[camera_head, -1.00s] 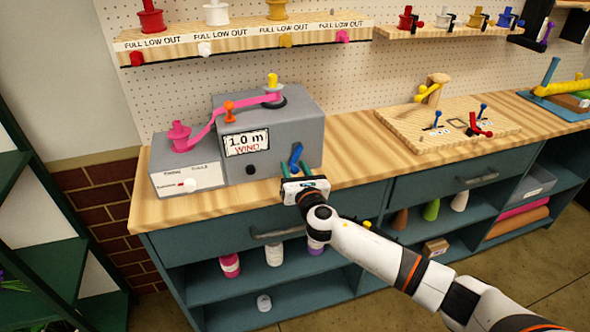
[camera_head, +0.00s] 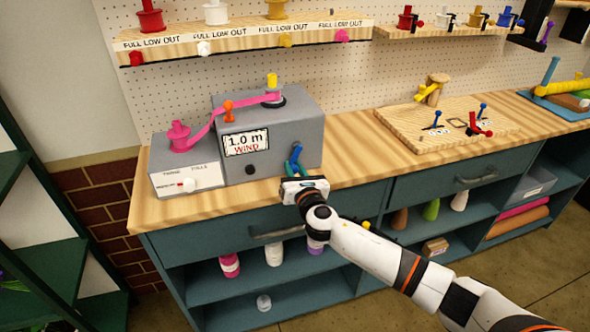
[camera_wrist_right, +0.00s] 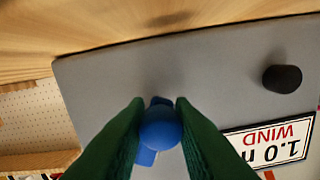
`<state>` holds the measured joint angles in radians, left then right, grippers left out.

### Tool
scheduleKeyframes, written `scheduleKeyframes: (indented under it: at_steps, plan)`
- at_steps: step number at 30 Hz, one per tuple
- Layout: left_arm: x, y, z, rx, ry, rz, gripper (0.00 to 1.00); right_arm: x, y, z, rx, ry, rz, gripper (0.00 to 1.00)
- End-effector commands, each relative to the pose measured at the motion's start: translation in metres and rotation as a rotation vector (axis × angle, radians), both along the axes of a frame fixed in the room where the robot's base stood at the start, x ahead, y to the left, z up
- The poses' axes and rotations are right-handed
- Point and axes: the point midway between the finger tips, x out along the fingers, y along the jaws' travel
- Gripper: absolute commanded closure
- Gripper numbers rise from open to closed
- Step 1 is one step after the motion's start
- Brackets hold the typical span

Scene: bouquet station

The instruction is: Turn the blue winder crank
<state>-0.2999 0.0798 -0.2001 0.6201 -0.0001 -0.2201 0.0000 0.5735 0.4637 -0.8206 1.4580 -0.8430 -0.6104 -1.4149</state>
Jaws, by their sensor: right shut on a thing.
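The grey winder box (camera_head: 300,120) stands on the wooden counter, with a display (camera_head: 246,143) reading "1.0 m WIND". The blue crank (camera_head: 296,152) is on the lower right of its front face. My right gripper (camera_head: 293,168) is at the crank, in front of the box. In the right wrist view, the green fingers (camera_wrist_right: 158,125) are shut on the crank's round blue knob (camera_wrist_right: 160,128), one on each side. Part of the crank arm shows behind the knob. A pink ribbon (camera_head: 215,120) runs from a pink spool to the top of the box. My left gripper is not in view.
A smaller grey box with a white knob (camera_head: 189,184) stands left of the winder. A black knob (camera_head: 250,170) is on the winder's front. A wooden board with small levers (camera_head: 445,130) lies to the right. The counter between them is clear.

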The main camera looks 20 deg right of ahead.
Motion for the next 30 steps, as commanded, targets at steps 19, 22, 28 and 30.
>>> scheduleKeyframes:
  at_steps: [19,22,28,30]
  plan:
    - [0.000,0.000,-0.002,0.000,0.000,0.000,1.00,-0.001,0.016,0.014,0.395,0.009,0.005,1.00]
    - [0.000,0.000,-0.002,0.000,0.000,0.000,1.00,0.000,0.019,0.019,0.491,0.011,0.005,1.00]
    - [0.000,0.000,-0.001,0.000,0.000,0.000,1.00,0.000,0.022,0.027,0.680,0.017,0.005,1.00]
    - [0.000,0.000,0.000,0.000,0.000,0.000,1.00,-0.001,0.024,0.030,0.746,0.019,0.005,1.00]
